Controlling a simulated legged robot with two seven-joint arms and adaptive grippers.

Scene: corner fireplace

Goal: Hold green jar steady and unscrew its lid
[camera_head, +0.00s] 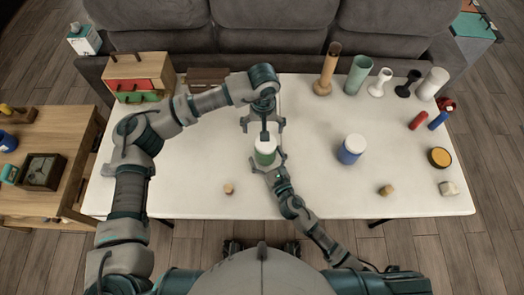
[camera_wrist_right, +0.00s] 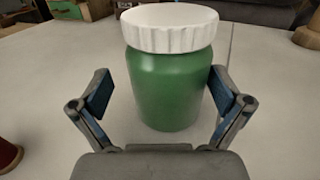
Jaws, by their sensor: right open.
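The green jar (camera_head: 264,158) stands upright on the white table, with its white ridged lid (camera_head: 266,144) on top. In the right wrist view the jar (camera_wrist_right: 172,88) and its lid (camera_wrist_right: 170,28) show large and close. My right gripper (camera_head: 268,165) is open low at the jar's near side. Its fingers (camera_wrist_right: 160,95) are on either side of the jar body; the left finger is apart from it, and the right one is very close to it. My left gripper (camera_head: 263,124) comes from above, over the lid, with its fingers spread. Whether it touches the lid is unclear.
The white table (camera_head: 330,190) has a blue jar (camera_head: 351,149) to the right. Several vases and candle holders (camera_head: 380,80) stand at the back right. A small drawer box (camera_head: 140,76) stands at the back left. Small stoppers (camera_head: 229,188) lie near the front edge.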

